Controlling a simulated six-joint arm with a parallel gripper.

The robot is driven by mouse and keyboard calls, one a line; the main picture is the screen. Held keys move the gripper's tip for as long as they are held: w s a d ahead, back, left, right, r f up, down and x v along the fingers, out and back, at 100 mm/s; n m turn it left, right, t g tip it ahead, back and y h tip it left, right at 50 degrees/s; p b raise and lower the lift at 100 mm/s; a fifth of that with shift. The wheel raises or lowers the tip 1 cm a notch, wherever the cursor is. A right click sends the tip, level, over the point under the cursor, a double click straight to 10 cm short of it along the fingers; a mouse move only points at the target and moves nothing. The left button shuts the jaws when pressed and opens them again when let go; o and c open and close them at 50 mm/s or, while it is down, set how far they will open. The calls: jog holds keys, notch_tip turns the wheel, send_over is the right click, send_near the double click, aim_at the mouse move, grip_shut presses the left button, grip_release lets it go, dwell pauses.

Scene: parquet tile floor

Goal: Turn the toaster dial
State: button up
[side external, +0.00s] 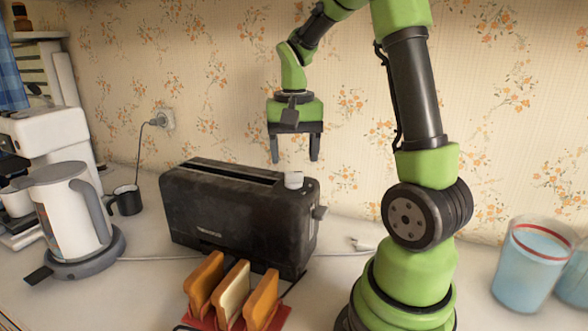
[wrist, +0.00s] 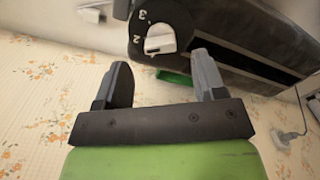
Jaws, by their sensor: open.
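The black toaster (side external: 238,217) stands on the counter at the centre of the side external view. Its white dial (side external: 294,180) sits on top at the right end. In the wrist view the white dial (wrist: 160,38) shows beyond the fingers, with the numbers 2 and 3 beside it on the toaster (wrist: 215,45). My gripper (side external: 294,160) is open and empty, pointing down above the dial end of the toaster in the side view. In the wrist view my gripper (wrist: 160,80) has its two fingers spread apart, and the dial lies clear of them.
A rack of toast slices (side external: 232,290) stands in front of the toaster. A white kettle (side external: 75,215), a dark mug (side external: 127,200) and a white coffee machine (side external: 50,140) are on the left. Blue cups (side external: 530,270) stand at right. The papered wall is close behind.

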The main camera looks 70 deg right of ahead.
aim_at(294, 172)
jog(key=shift+f, duration=1.9)
jog(key=c, duration=0.9)
jog(key=n, duration=1.1)
jog(key=shift+n, duration=0.4)
